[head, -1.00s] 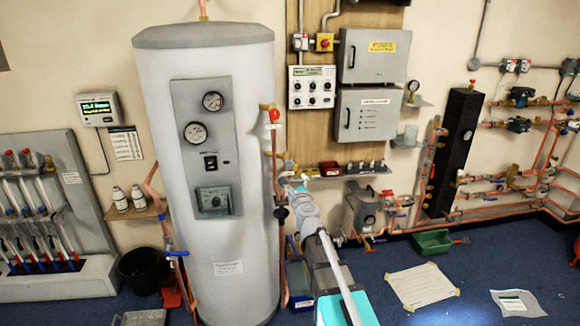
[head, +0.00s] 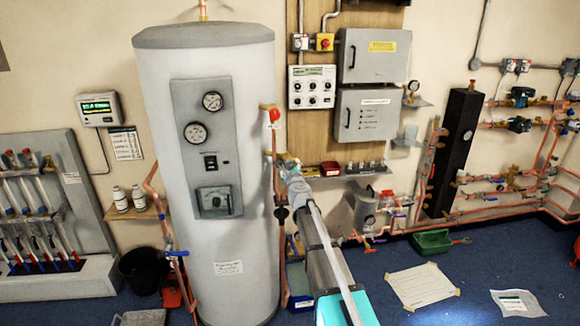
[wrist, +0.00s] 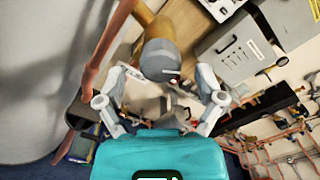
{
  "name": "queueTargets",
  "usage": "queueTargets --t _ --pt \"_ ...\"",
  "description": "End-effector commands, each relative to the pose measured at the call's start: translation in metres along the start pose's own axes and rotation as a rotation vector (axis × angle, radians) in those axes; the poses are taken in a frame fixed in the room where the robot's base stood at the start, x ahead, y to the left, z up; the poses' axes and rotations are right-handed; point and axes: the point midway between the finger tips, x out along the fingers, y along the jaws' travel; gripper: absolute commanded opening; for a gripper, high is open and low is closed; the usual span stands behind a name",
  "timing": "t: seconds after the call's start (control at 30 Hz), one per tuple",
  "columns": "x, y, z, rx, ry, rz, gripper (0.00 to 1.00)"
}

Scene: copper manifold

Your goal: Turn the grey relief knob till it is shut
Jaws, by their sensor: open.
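The grey relief knob (wrist: 161,60) shows in the wrist view, on the end of a brass valve body (wrist: 157,28). My gripper (wrist: 160,76) is open, with one finger on each side of the knob and a visible gap on both sides. I cannot tell how deep the fingertips reach along it. In the head view my gripper (head: 287,163) is just right of the white cylinder (head: 240,70), beside its copper pipe. The knob is not clear there, as the gripper covers that spot.
A red-handled valve (head: 274,115) is on the cylinder's side above my gripper. A copper pipe (wrist: 104,48) runs close to the left finger in the wrist view. A shelf of small parts (head: 345,169) and grey boxes (head: 368,114) are to the right.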

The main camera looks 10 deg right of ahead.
Motion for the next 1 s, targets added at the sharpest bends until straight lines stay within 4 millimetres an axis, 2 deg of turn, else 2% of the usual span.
queueTargets --t 0.03,0.2,0.6,0.67,1.0 --pt "0.009 0.0 0.0 0.0 0.0 0.0 0.87" --pt "0.019 0.0 0.0 0.0 0.0 0.0 0.87" --pt "0.022 0.0 0.0 0.0 0.0 0.0 0.87" --pt "0.022 0.0 0.0 0.0 0.0 0.0 0.78" --pt "0.022 0.0 0.0 0.0 0.0 0.0 0.15"
